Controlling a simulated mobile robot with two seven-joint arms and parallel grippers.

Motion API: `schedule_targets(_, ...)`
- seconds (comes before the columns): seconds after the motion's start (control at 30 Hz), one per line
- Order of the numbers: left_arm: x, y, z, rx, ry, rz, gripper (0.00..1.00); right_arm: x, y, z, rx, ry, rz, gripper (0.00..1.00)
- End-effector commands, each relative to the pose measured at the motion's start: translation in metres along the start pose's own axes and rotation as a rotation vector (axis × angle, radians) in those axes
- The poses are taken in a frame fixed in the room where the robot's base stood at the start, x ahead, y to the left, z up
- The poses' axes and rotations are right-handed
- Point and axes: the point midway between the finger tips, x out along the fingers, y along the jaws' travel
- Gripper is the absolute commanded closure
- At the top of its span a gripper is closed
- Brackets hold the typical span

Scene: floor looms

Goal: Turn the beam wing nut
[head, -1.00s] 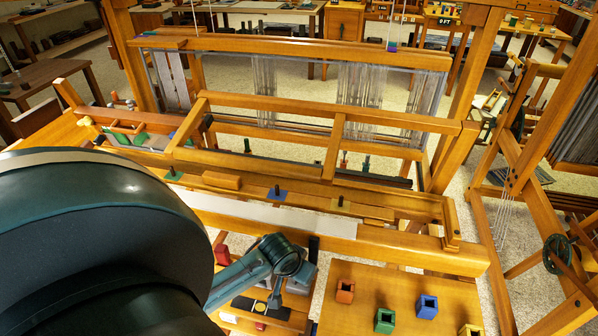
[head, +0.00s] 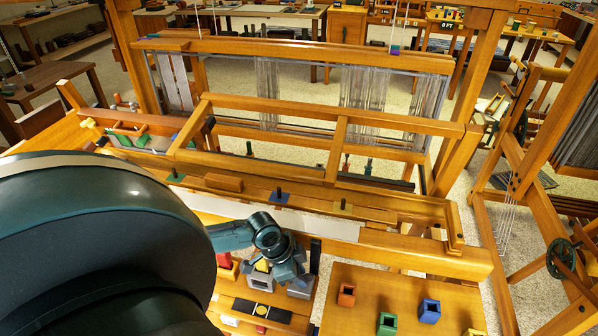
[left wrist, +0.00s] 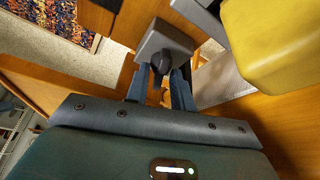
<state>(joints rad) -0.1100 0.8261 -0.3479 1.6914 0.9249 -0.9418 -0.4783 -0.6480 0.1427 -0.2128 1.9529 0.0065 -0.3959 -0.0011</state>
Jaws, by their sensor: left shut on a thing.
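A dark round-ended knob (left wrist: 161,62), which looks like the wing nut, sits on a grey block (left wrist: 170,38) in the left wrist view. My left gripper (left wrist: 161,85) has its blue-grey fingers on either side of the knob, shut on it. In the head view my left gripper (head: 292,278) points down beside the front beam (head: 400,252) of the loom. The grey block (head: 300,291) shows below the fingers there. The knob is hidden by the gripper in the head view. My right gripper is not in view.
A yellow block (left wrist: 275,45) stands close at the upper right of the left wrist view. The loom frame rises behind.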

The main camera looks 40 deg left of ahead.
Motion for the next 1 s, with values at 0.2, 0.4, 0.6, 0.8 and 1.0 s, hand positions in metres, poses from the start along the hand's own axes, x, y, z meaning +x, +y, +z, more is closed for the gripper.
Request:
schedule_targets(0.2, 0.0011, -0.0016, 0.0013, 0.118, -0.004, 0.047, 0.99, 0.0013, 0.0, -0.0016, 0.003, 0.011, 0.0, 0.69)
schedule_targets(0.4, 0.0009, -0.0014, 0.001, 0.176, -0.003, 0.072, 0.99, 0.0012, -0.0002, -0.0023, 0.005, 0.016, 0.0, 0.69)
schedule_targets(0.6, 0.0006, -0.0013, 0.0005, 0.198, -0.002, 0.082, 0.99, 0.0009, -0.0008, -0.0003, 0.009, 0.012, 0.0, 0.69)
schedule_targets(0.8, 0.0005, -0.0011, 0.0004, 0.2, -0.002, 0.083, 0.99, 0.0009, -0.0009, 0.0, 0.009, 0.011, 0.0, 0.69)
schedule_targets(1.0, 0.0006, -0.001, 0.0004, 0.199, -0.002, 0.083, 0.73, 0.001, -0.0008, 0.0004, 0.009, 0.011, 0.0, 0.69)
